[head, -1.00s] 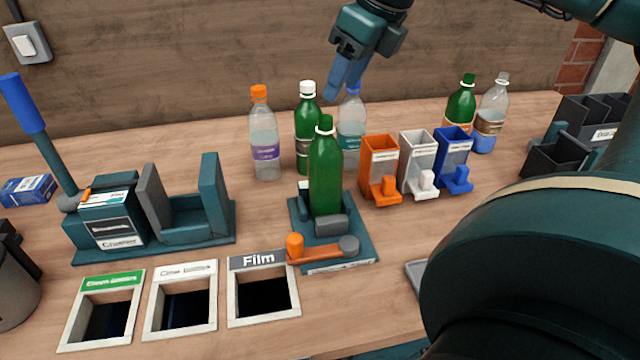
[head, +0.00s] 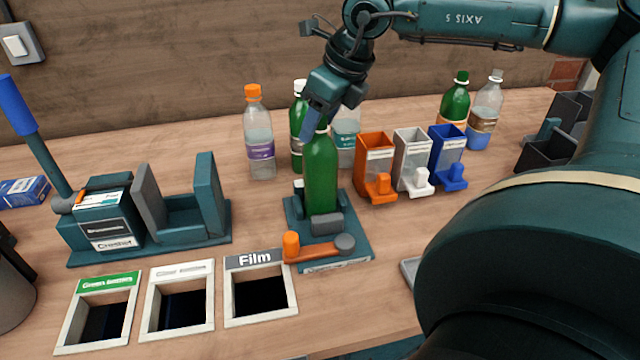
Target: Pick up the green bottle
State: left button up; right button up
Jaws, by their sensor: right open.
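A plain green bottle (head: 321,180) stands upright in a dark teal clamp stand (head: 355,253) at the middle of the table. My right gripper (head: 316,122) is open at the top of this bottle, its blue fingers pointing down and hiding the cap. Whether the fingers touch the bottle cannot be told. A second green bottle (head: 297,130), with a white cap, stands behind and is partly covered. A third green bottle (head: 455,105), with a green cap and orange label, stands at the back right. My left gripper is not in view.
Clear bottles stand left (head: 260,140) and right (head: 347,148) behind the stand. Orange (head: 374,155), white (head: 412,150) and blue (head: 447,145) holders stand to its right. A crusher (head: 105,225) and framed openings, one labelled Film (head: 254,262), are to the left.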

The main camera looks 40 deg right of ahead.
jog(key=shift+c, duration=0.4)
jog(key=c, duration=0.8)
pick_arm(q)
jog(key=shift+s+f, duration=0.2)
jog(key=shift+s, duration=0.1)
pick_arm(e)
grip_shut()
